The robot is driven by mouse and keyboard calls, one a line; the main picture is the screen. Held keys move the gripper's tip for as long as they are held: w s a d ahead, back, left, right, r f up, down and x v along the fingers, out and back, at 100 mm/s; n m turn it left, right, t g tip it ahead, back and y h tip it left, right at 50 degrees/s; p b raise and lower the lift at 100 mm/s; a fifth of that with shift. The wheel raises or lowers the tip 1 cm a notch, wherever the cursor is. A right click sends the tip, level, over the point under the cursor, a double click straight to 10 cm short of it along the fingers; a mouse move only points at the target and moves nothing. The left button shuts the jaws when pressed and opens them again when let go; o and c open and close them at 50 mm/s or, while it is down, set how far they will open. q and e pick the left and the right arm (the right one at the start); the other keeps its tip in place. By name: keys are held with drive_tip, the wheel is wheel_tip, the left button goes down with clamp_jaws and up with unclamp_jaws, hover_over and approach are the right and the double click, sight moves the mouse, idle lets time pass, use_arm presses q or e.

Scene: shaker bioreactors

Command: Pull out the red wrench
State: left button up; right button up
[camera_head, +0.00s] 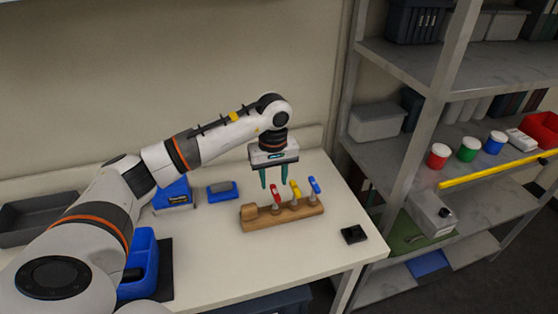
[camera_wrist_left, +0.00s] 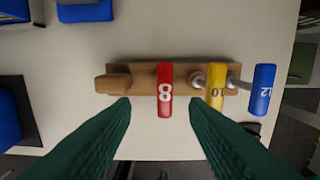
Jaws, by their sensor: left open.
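The red wrench (camera_head: 275,193) stands in a wooden holder (camera_head: 262,221), left of a yellow wrench (camera_head: 295,188) and a blue wrench (camera_head: 314,186). In the left wrist view the red wrench (camera_wrist_left: 165,90) is marked 8, the yellow one (camera_wrist_left: 216,86) 10 and the blue one (camera_wrist_left: 263,88) 12. My left gripper (camera_head: 274,184) is open and points down over the holder. In the wrist view its green fingers (camera_wrist_left: 163,112) lie to either side of the red wrench's line, with nothing between them that I can see gripped. My right gripper is not in view.
A small black square (camera_head: 354,234) lies near the table's right front corner. Blue items (camera_head: 222,190) and a dark tray (camera_head: 37,219) are on the left of the white table (camera_head: 300,254). A shelf rack (camera_head: 415,150) stands at the right.

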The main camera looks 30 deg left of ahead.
sight(275, 191)
use_arm(q)
wheel_tip(275, 191, down, 4)
drive_tip(key=shift+r+p, duration=0.2)
drive_tip(key=shift+p, duration=0.4)
drive_tip(key=f, duration=0.1)
drive_tip(key=f+p, duration=0.1)
drive_tip(key=f, duration=0.2)
drive_tip(key=shift+w+f, duration=0.3)
drive_tip(key=shift+w, duration=0.1)
drive_tip(key=shift+s+f, duration=0.1)
drive_tip(key=shift+f, duration=0.15)
drive_tip(key=shift+c, duration=0.9)
drive_tip(key=c, duration=0.6)
clamp_jaws()
drive_tip(key=shift+r+p, duration=0.35)
drive_tip(key=shift+r, duration=0.35)
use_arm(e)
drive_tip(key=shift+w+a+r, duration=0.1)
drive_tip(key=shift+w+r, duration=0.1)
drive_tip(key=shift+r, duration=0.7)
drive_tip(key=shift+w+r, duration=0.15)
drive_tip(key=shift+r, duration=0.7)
